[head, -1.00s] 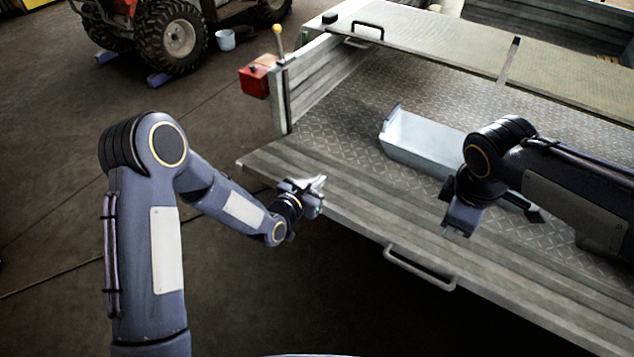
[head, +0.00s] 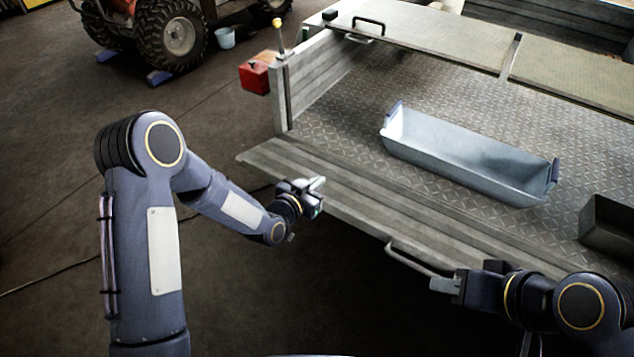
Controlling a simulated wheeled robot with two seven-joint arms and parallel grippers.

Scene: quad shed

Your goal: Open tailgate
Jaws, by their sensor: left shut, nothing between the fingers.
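The tailgate (head: 330,200) is a grey ribbed panel folded down and out from the rear of the trailer bed, roughly in line with the bed floor. A grey bar handle (head: 408,261) sits along its outer edge. My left gripper (head: 318,184) is shut and empty at the tailgate's outer edge, toward its left end; I cannot tell whether it touches. My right gripper (head: 440,284) is at the right end of the handle, overlapping it in view. Its fingers are too small and partly hidden to tell whether they are open or hold the bar.
A pale metal trough (head: 470,160) lies on the bed floor, with a dark box (head: 610,225) at right. A yellow-knobbed lever (head: 277,35) stands at the bed's left corner post. A red can (head: 257,76), a bucket (head: 225,38) and a quad (head: 150,30) stand on the floor behind.

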